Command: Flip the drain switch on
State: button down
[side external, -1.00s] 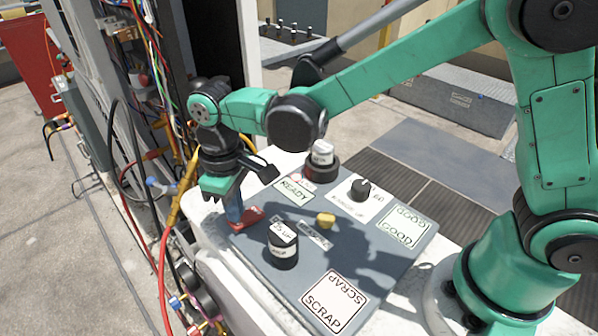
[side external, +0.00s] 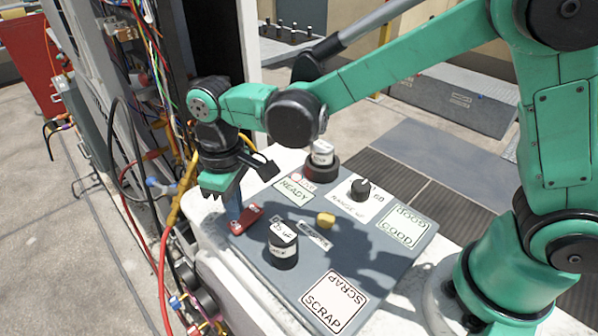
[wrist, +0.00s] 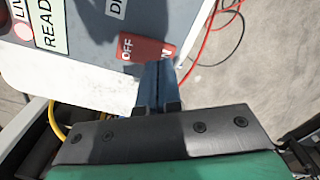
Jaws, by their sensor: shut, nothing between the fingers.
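The drain switch is a red rocker (side external: 247,219) at the left edge of the grey panel. In the wrist view the rocker (wrist: 141,48) shows white OFF on its left end and part of ON on its right end, with a partly cut-off label (wrist: 116,8) beside it. My gripper (side external: 234,218) points down at the rocker. Its blue fingers (wrist: 158,68) are together and empty, with tips at the ON end, covering part of it. I cannot tell whether they touch or press it.
The grey panel (side external: 375,270) also carries a black knob (side external: 360,190), a yellow button (side external: 325,220) and READY, GOOD and SCRAP labels. Two dark cylinders with white tops, one near (side external: 281,250) and one far (side external: 322,165), stand close by. Hoses and wires hang at left.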

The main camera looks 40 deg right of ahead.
jog(key=shift+r, duration=2.75)
jog(key=shift+d, duration=0.1)
jog(key=s+d+r+m+t, duration=0.1)
jog(key=s+d+m+t, duration=0.2)
jog(key=d, duration=0.4)
jog(key=s+d+m+t, duration=0.3)
jog(key=d+t, duration=0.1)
jog(key=d, duration=0.4)
jog(key=shift+s+d+r, duration=0.2)
jog(key=shift+s+r, duration=0.15)
jog(key=shift+s, duration=0.05)
